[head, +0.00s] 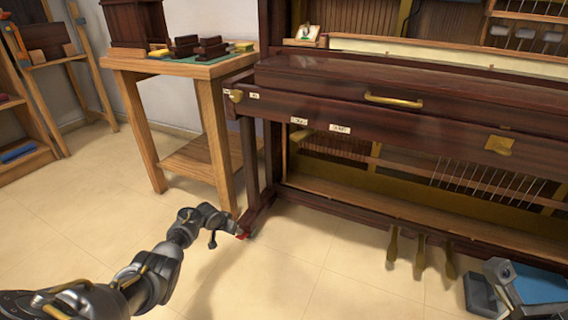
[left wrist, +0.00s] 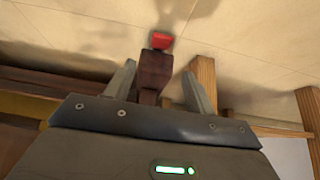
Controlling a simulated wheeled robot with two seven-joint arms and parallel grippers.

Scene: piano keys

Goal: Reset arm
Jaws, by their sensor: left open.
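The task names only my arm. In the head view my left arm reaches in from the lower left, low over the tiled floor. Its gripper (head: 226,229) is by the front end of the dark wooden piano foot (head: 262,211), beside a small red piece (head: 242,236). In the left wrist view the gripper (left wrist: 159,76) is open, its two fingers apart. A dark wooden piece with a red tip (left wrist: 161,41) shows between them; I cannot tell whether they touch it. My right gripper is not in view.
An upright piano (head: 370,120) stands at the right, with brass pedals (head: 420,258) low in front. A wooden table (head: 211,95) stands left of it. A grey and blue object (head: 530,284) lies at the lower right. Floor in the middle is clear.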

